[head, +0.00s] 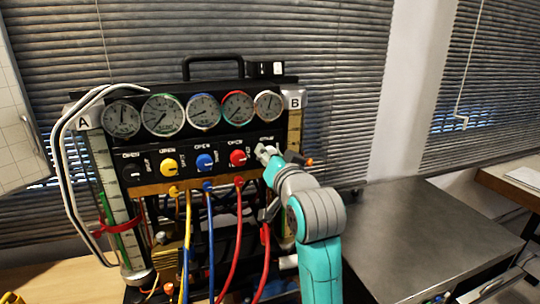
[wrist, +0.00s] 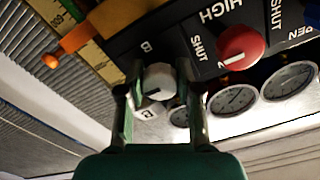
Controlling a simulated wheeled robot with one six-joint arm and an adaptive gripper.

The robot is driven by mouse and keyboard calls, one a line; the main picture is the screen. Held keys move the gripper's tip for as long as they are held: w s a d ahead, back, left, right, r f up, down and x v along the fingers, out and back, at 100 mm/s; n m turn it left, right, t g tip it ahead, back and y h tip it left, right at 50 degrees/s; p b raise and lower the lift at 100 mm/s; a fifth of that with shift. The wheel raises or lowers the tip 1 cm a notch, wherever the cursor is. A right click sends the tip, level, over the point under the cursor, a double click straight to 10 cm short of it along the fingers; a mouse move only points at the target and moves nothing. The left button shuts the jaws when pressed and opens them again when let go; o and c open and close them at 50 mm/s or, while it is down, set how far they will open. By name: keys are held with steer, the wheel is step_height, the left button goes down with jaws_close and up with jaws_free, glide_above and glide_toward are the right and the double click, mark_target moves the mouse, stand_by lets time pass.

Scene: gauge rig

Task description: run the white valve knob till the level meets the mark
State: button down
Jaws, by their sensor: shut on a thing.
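The white valve knob (wrist: 158,84) is at the right end of the knob row and shows a dark line on its face. My gripper (wrist: 160,92) is shut on it, one finger on each side. In the head view my gripper (head: 264,153) is at the panel and hides most of the knob. Column B (head: 295,122) stands right of the panel with a yellowish scale, and an orange pointer (head: 309,162) sits beside it. Column A (head: 102,160) stands at the left with a red band (head: 118,224). I cannot make out a liquid level clearly in either column.
The black panel carries several round dials (head: 203,110) and black, yellow, blue and red knobs. The red knob (wrist: 240,46) is close beside my gripper. Coloured hoses (head: 208,245) hang below. A bare metal table (head: 420,235) is to the right.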

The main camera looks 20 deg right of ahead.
stand_by(0.3)
steer(key=c, duration=0.8)
jaws_free()
steer(key=shift+o, duration=0.2)
steer(key=s, duration=0.7)
steer(key=shift+s, duration=0.25)
